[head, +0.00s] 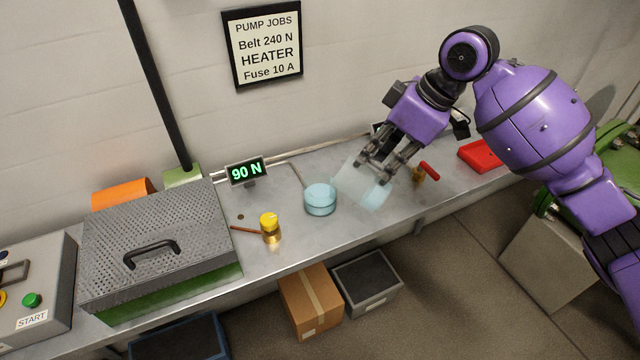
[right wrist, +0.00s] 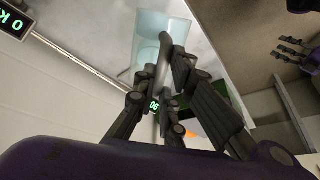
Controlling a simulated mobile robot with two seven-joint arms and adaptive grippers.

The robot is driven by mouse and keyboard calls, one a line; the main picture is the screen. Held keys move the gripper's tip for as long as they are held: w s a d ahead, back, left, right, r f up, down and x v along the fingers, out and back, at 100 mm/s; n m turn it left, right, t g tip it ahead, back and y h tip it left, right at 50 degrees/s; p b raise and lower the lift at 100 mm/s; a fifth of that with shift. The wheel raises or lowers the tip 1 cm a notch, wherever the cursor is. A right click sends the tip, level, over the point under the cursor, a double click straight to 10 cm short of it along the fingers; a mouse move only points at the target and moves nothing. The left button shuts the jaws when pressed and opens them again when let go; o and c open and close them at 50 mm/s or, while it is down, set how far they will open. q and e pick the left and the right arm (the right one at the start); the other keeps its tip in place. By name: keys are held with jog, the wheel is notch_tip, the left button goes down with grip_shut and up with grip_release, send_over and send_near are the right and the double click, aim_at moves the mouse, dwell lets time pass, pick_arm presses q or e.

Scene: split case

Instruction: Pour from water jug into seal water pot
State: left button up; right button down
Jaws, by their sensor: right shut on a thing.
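The water jug (head: 352,186) is clear and looks tilted, with pale blue water toward its right end. My right gripper (head: 375,170) is shut on it and holds it just right of the pot. In the right wrist view the fingers (right wrist: 168,75) close around the handle of the jug (right wrist: 160,28). The seal water pot, a round pale blue vessel (head: 320,200), stands upright on the bench left of the jug. I see no stream between them. Dark fingers at the right of the wrist view, probably my left gripper (right wrist: 288,50), are too small to judge.
The metal bench (head: 290,245) holds a yellow-capped brass piece (head: 270,228), a 90 N display (head: 246,171), a grey perforated cover (head: 155,240) and a red tray (head: 478,155). A red-handled brass valve (head: 420,174) stands close right of the jug.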

aim_at(391, 189)
jog(key=shift+r, duration=0.1)
jog(key=d+f+y, duration=0.1)
jog(key=s+d+f+t+y, duration=0.1)
jog(key=shift+s+f, duration=0.1)
jog(key=shift+f, duration=0.2)
jog(key=shift+r, duration=0.15)
jog(key=shift+t+y, duration=0.4)
jog(key=shift+y, duration=0.1)
jog(key=shift+s+d+f+t+y, duration=0.3)
jog(key=shift+d+f+y, duration=0.1)
jog(key=shift+f, duration=0.05)
jog(key=s+d+f+t+y, duration=0.3)
jog(key=d+f+y, duration=0.3)
jog(key=f, duration=0.3)
jog(key=shift+s+f+t+y, duration=0.15)
jog(key=shift+s+t+y, duration=0.15)
jog(key=shift+t+y, duration=0.45)
jog(key=shift+d, duration=0.1)
